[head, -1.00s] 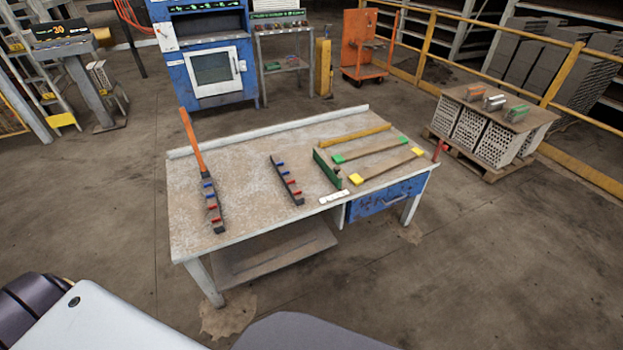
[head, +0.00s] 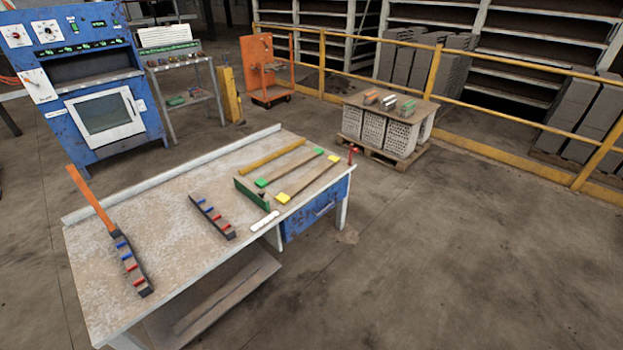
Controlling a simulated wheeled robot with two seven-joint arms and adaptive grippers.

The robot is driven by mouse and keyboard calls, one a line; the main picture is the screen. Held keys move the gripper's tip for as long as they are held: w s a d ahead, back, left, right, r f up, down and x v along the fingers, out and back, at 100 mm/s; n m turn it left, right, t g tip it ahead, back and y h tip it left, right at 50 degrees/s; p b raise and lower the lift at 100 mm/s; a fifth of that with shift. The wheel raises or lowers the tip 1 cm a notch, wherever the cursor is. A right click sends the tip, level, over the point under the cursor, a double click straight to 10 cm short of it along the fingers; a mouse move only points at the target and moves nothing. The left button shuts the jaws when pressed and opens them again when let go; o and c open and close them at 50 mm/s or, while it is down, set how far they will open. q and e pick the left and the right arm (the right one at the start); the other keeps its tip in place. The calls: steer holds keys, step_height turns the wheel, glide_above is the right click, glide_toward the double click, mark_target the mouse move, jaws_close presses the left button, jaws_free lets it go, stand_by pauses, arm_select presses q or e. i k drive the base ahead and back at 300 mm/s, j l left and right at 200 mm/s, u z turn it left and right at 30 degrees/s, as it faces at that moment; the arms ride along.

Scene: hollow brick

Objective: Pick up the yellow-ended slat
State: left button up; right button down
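The yellow-ended slat (head: 308,179) lies flat on the workbench (head: 160,215), near its right end. It is a brown slat with a yellow block at its near-left end and a smaller yellow patch at its far-right end. A similar green-ended slat (head: 290,166) lies just behind it, and a plain yellow strip (head: 272,155) lies behind that. A green upright piece (head: 252,191) stands at the left ends of the slats; I cannot tell whether it touches the yellow-ended slat. Neither of my grippers is in view.
On the bench lie a dark rack with blue and red clips (head: 212,216), a longer similar bar with an orange end (head: 128,262) and a white strip (head: 263,222). A blue machine (head: 98,90) stands behind. A brick pallet (head: 388,128) stands beyond. The right floor is clear.

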mark_target(286, 197)
steer(key=i+z, duration=0.45)
steer(key=i, duration=0.6)
